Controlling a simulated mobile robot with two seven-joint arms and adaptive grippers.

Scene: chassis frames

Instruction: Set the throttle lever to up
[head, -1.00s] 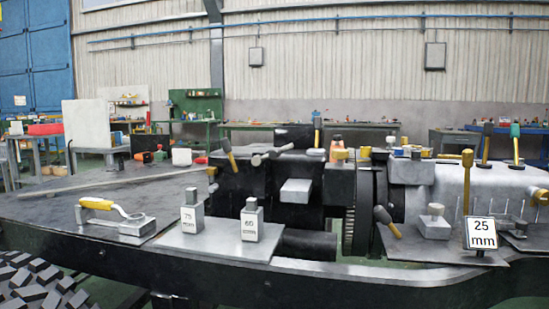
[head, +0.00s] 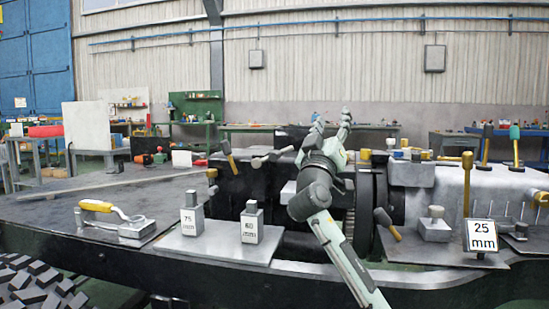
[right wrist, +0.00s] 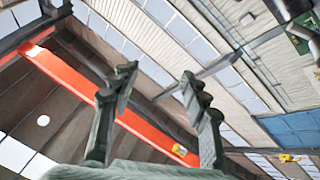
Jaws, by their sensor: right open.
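No part is labelled as the throttle lever, and I cannot tell for sure which one it is. An upright yellow rod with a knob (head: 467,160) stands at the right, behind the 25 mm sign (head: 482,236). A tool or lever with a yellow handle (head: 97,206) lies low on the left plate. My right gripper (head: 332,122) is raised over the middle of the chassis, fingers pointing up, open and empty. It stands apart from both yellow parts. The right wrist view also shows the open fingers (right wrist: 157,75) against the roof. My left gripper is out of view.
Blocks marked 75 mm (head: 191,218) and 60 mm (head: 251,226) stand on a metal plate left of my right arm. A dark-headed hammer (head: 387,222) leans just right of the arm. Several hammers and thin pins stand at the right. The left deck (head: 60,205) has bare room.

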